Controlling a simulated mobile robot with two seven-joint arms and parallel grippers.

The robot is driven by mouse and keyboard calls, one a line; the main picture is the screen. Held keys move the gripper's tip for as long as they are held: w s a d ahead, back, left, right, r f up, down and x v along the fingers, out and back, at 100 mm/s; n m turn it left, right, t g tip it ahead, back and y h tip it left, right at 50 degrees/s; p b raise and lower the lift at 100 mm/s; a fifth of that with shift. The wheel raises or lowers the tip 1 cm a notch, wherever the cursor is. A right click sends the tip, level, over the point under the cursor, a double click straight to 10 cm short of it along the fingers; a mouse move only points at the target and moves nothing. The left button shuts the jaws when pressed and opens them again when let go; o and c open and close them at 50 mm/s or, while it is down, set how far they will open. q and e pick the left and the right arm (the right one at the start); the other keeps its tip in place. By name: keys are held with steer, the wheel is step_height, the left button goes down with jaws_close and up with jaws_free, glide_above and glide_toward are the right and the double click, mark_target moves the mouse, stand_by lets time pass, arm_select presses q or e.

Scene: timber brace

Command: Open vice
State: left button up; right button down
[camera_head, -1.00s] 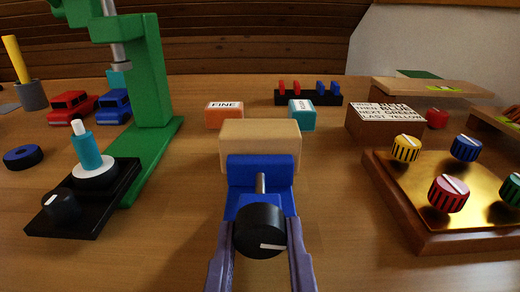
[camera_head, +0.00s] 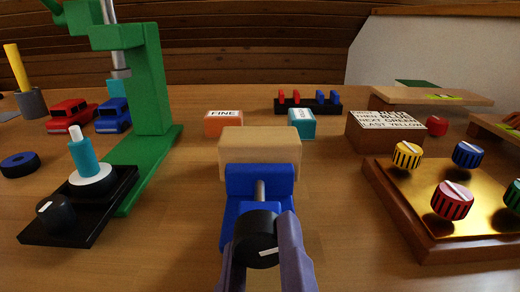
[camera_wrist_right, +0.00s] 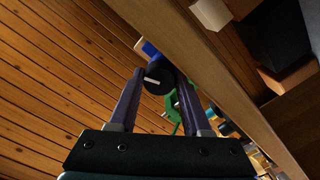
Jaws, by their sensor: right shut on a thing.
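The blue vice (camera_head: 259,181) stands in the middle of the bench in the head view, with a pale wooden block (camera_head: 260,144) at its far side. A metal screw runs toward me to a black round knob (camera_head: 256,240) with a white mark. My right gripper (camera_head: 262,248) is shut on the knob, one purple finger on each side. The wrist view shows the knob (camera_wrist_right: 158,81) between the fingertips, with part of the blue vice (camera_wrist_right: 150,50) behind it. Whether the block touches both jaws is hidden. My left gripper is not in view.
A brass panel (camera_head: 440,195) with several coloured knobs lies right. Orange (camera_head: 223,123) and teal (camera_head: 301,123) labelled blocks sit behind the vice. Bare bench lies on both sides of it.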

stand_by(0.4)
steer(key=shift+c, duration=1.8)
jaws_free()
steer(key=shift+f, duration=0.1)
